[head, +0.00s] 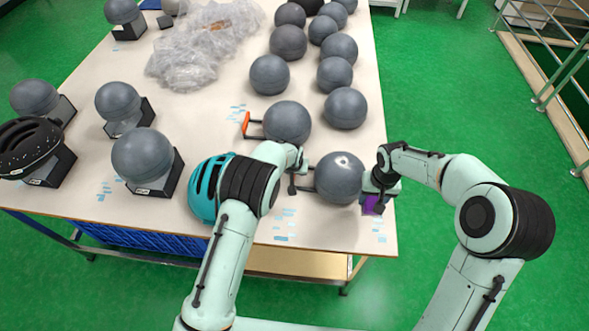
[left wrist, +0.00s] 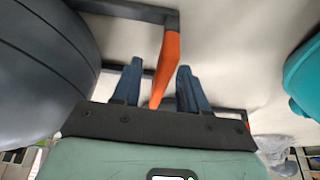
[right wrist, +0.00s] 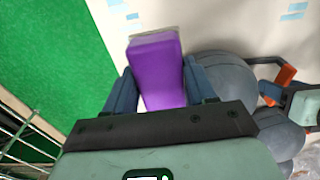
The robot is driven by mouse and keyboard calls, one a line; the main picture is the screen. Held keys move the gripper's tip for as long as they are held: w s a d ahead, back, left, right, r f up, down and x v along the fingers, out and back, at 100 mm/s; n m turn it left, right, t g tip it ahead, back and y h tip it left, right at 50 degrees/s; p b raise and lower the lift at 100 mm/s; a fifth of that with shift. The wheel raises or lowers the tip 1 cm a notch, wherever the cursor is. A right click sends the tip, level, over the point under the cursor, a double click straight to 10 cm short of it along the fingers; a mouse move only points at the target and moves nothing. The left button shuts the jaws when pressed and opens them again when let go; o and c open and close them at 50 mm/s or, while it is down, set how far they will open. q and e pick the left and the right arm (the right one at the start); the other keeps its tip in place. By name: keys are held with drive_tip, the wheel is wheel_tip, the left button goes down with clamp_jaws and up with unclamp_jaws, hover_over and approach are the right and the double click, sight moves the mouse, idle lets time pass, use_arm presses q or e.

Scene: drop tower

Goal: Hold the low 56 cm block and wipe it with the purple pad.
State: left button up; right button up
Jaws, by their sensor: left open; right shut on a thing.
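A round dark grey block (head: 340,178) lies low near the table's front right edge; no size marking on it is readable. A bracket with an orange grip (left wrist: 170,62) is attached at its left side. My left gripper (head: 297,181) is open, with its fingers on either side of the orange grip. My right gripper (head: 377,190) is shut on the purple pad (right wrist: 157,70), just right of the block. The pad also shows in the head view (head: 372,204). I cannot tell whether pad and block touch.
Another grey block (head: 287,122) with an orange handle (head: 245,124) lies just behind. Several more grey balls fill the table's right side. A teal helmet (head: 203,188) is close left of my left arm. Clear plastic wrap (head: 190,62) lies at the back. The table (head: 375,247) ends just right of the pad.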

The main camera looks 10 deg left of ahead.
use_arm(q)
clamp_jaws()
idle(1.3)
